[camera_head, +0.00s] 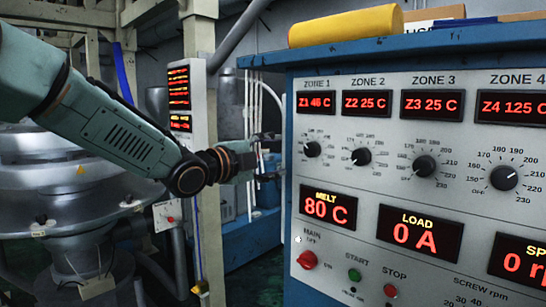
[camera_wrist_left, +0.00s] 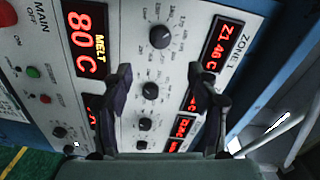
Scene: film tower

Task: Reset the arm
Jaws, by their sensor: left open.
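My left arm comes in from the left in the head view, and its gripper (camera_head: 268,156) is beside the left edge of the control panel (camera_head: 360,100). In the left wrist view the gripper (camera_wrist_left: 160,95) is open, its two dark fingers apart with nothing between them. The panel's knobs and displays show beyond the fingers. The zone 1 knob (camera_head: 312,149) is to the right of the gripper in the head view, clear of it. My right gripper is in neither view.
The blue cabinet (camera_head: 289,200) fills the right side. A yellow roll (camera_head: 346,25) lies on its top. A pale post (camera_head: 200,120) with a red-lettered display (camera_head: 179,88) stands behind my arm. A round metal machine (camera_head: 60,165) stands at the left.

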